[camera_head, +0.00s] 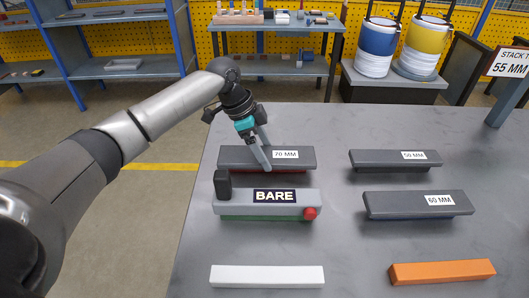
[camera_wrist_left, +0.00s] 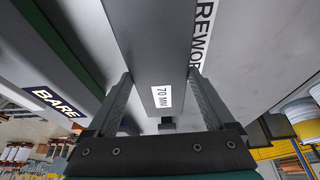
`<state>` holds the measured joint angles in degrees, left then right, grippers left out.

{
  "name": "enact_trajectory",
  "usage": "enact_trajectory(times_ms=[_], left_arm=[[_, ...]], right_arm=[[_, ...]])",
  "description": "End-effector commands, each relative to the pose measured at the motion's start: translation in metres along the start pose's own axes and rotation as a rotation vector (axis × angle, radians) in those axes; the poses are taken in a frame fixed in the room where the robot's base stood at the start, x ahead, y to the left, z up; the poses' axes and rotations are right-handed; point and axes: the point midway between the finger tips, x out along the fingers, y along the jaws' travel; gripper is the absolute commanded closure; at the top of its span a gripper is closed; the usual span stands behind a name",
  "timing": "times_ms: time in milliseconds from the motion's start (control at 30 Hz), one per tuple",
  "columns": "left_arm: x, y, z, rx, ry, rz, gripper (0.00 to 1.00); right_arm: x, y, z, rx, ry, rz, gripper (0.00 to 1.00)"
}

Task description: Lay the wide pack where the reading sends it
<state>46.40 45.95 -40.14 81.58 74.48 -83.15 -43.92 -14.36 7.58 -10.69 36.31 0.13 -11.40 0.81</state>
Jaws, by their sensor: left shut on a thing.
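The dark grey pack labelled 70 MM (camera_head: 300,158) lies at the back left of the table, with a red strip showing under it. My left gripper (camera_head: 262,155) is shut on it from above, and its label also shows between the fingers in the left wrist view (camera_wrist_left: 155,60). A pack labelled 50 MM (camera_head: 385,158) lies at the back right, and one labelled 60 MM (camera_head: 415,203) in front of it. A grey device with a display reading BARE (camera_head: 240,203) stands just in front of the 70 MM pack. My right gripper is out of view.
A sign (camera_head: 511,66) at the right edge reads 55 MM, its upper line cut off. A white bar (camera_head: 267,275) and an orange bar (camera_head: 440,272) lie at the table's front. Partial lettering, REWOR, shows beside the held pack in the wrist view. The middle of the table (camera_head: 345,240) is clear.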

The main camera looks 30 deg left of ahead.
Motion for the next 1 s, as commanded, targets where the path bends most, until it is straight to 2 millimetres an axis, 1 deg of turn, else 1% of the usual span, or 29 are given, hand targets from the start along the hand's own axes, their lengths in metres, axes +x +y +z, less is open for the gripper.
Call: enact_trajectory(times_ms=[33, 133, 367, 400, 467, 500, 767, 867, 967, 1000], left_arm=[[0.0, -0.001, -0.001, 0.001, 0.006, -0.005, 1.0], [-0.002, -0.002, -0.002, 0.002, 0.006, -0.006, 1.0], [0.001, -0.001, -0.001, 0.001, 0.006, -0.005, 1.0], [0.002, -0.001, 0.001, 0.0, 0.001, -0.002, 0.08], [0.002, -0.001, 0.001, 0.0, 0.001, -0.002, 0.02], [0.002, -0.001, 0.001, 0.001, 0.001, -0.002, 0.0], [0.0, -0.001, 0.0, 0.001, 0.002, -0.003, 0.0], [-0.011, -0.001, -0.001, 0.001, 0.003, -0.004, 0.0], [-0.03, -0.001, -0.001, 0.001, 0.001, -0.005, 0.0], [-0.039, -0.002, -0.001, 0.001, 0.002, -0.006, 0.0]], right_arm=[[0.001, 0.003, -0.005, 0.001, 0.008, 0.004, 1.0], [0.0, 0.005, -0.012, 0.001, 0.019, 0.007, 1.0], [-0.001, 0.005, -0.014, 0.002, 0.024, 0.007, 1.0], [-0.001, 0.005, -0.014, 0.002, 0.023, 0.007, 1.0], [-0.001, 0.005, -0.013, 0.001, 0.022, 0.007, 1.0], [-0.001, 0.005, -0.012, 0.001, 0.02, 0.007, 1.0], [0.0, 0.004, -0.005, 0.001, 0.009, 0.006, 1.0], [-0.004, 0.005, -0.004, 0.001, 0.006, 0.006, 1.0], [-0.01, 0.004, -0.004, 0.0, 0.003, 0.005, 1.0], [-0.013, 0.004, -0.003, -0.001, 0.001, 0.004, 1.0]])
